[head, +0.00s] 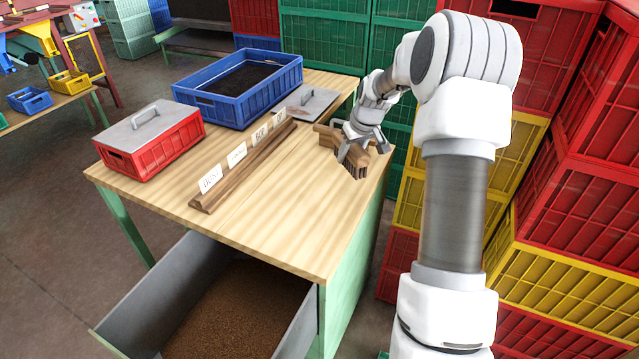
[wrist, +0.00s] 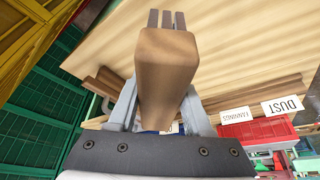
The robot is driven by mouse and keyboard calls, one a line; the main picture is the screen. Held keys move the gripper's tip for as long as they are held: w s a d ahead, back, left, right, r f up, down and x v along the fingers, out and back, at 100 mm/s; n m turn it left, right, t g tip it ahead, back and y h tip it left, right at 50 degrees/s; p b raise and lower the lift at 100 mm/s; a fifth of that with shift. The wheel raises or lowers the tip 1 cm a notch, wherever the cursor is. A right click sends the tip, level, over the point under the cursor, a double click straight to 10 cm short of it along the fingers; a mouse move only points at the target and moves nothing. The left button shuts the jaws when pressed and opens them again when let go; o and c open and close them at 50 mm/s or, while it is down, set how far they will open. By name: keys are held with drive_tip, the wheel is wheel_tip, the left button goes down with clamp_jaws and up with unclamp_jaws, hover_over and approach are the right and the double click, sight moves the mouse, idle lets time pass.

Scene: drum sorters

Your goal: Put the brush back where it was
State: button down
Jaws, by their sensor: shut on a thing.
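The brush (head: 355,162) has a brown wooden body and dark bristles that point down. It is at the right edge of the wooden table (head: 270,230) in the head view. My gripper (head: 362,145) is shut on it from above. In the wrist view the brush's wooden block (wrist: 167,75) fills the middle between my two fingers (wrist: 160,110), with bristles past its far end. I cannot tell whether the bristles touch the tabletop.
A wooden rail (head: 245,165) with several labels stands left of the brush. A blue crate (head: 240,85) with dark contents, a grey lid (head: 308,100) and a lidded red crate (head: 150,140) sit behind. An open drawer (head: 150,285) of brown material juts out in front. Stacked crates (head: 580,160) stand close on the right.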

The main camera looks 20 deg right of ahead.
drive_tip(key=shift+m, duration=0.5)
drive_tip(key=w+a+f, duration=0.4)
drive_tip(key=w, duration=0.1)
drive_tip(key=w+a+f, duration=0.1)
drive_tip(key=w+f, duration=0.1)
drive_tip(key=shift+w+a+f, duration=0.25)
drive_tip(key=shift+w+a, duration=0.15)
drive_tip(key=shift+f, duration=1.9)
drive_tip(key=shift+b, duration=0.3)
drive_tip(key=shift+f, duration=0.25)
drive_tip(key=shift+c, duration=1.6)
unclamp_jaws()
drive_tip(key=shift+r, duration=0.1)
